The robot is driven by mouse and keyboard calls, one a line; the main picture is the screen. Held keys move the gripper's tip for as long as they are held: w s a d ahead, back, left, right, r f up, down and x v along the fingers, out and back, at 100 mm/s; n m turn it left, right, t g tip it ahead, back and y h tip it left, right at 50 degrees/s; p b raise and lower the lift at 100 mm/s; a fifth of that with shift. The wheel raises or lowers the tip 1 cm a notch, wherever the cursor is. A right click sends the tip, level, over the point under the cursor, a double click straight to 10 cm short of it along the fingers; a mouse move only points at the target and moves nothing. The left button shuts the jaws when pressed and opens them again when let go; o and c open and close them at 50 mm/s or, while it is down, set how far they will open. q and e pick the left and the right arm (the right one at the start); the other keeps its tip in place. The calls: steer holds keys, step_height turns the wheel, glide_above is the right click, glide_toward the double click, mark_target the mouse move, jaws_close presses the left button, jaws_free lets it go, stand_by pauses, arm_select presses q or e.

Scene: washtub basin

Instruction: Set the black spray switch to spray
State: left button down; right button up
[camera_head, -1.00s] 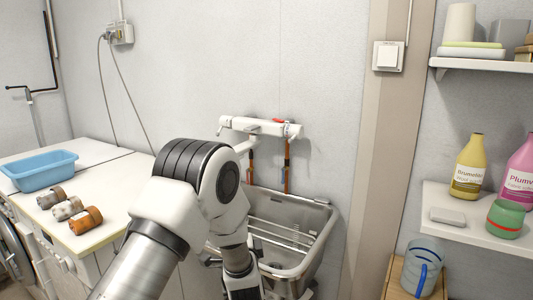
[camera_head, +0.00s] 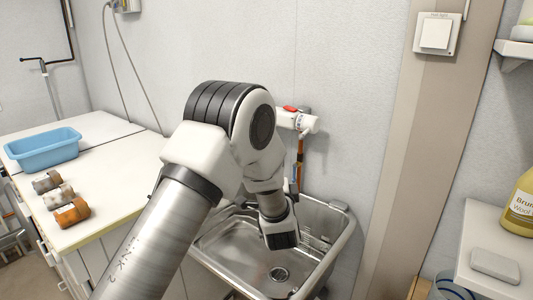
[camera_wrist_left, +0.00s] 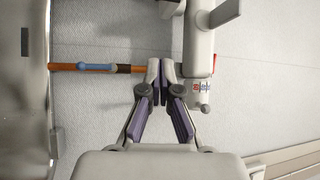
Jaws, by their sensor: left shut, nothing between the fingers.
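I cannot make out a black spray switch in either view; my left arm covers most of the tap in the head view. The white tap body (camera_head: 297,121) shows only its right end, with a red mark on top. In the left wrist view the tap (camera_wrist_left: 198,48) runs down the right of centre, with a grey bar sticking out at its top and a label at its lower end. My left gripper (camera_wrist_left: 162,66) is shut and empty, its fingertips just left of the tap in that view. Whether they touch it, I cannot tell. My right gripper is out of view.
The steel basin (camera_head: 331,213) lies below the tap. A copper pipe (camera_wrist_left: 65,66) with a blue handle (camera_wrist_left: 95,67) runs behind my fingertips. A wall switch (camera_head: 436,35) and shelf (camera_head: 478,240) are at right.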

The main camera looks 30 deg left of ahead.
arm_select(q)
steer(key=w+a+p, duration=0.2)
steer(key=w+a, duration=0.3)
steer(key=a, duration=0.3)
steer(key=shift+w+r, duration=0.15)
steer(key=shift+r, duration=0.2)
steer(key=shift+w+d, duration=0.1)
